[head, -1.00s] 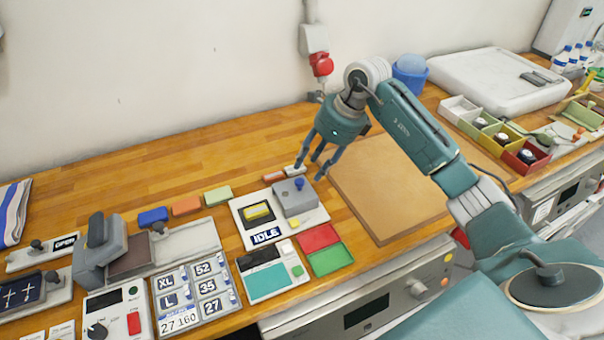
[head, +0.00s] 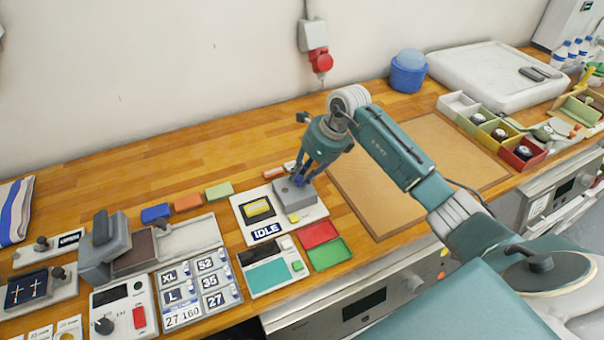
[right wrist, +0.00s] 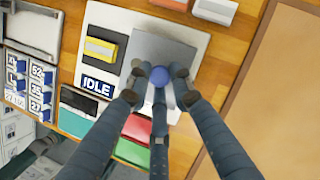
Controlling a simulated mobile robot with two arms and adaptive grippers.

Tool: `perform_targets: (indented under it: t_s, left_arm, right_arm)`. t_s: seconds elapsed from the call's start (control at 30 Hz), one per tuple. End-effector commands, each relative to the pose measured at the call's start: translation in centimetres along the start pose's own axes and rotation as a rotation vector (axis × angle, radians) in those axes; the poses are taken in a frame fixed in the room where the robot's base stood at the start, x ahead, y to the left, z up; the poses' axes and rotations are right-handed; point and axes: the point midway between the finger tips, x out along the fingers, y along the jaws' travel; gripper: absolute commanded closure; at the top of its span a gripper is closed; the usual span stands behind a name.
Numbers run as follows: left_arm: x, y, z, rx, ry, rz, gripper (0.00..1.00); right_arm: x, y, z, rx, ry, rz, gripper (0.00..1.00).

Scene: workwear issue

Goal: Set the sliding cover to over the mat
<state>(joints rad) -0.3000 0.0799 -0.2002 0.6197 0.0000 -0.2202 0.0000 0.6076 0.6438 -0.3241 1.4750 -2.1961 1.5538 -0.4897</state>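The sliding cover is a grey block (head: 291,197) with a blue knob on a white base plate (head: 247,239). It sits at the right end of the plate, beside a black mat (head: 246,214) that bears a yellow block (head: 257,208) and is uncovered. My right gripper (head: 302,180) is down at the cover. In the right wrist view its fingers stand around the blue knob (right wrist: 159,75), with small gaps showing on both sides, so it looks open. The fingers partly hide the cover in the head view.
An IDLE label (head: 267,231) is on the plate's front. Red (head: 318,234) and green (head: 329,254) trays lie in front. A brown board (head: 370,200) is to the right. Small blocks, including a green one (head: 219,190), lie behind left.

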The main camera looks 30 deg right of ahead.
Motion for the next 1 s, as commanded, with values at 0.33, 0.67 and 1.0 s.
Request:
perform_targets:
  t_s: [0.33,0.67,1.0]
  left_arm:
    - [0.7,0.0,0.0,0.000,0.001,0.000,0.60]
    - [2.6,0.1,0.1,0.000,0.002,0.000,0.60]
    - [2.6,0.0,0.1,0.000,0.002,0.000,0.60]
  right_arm:
    - [0.7,1.8,2.0,-0.007,-0.007,-0.003,1.00]
    - [2.8,7.5,7.3,-0.004,-0.010,-0.002,1.00]
    - [3.0,8.5,8.3,-0.001,-0.012,-0.001,1.00]
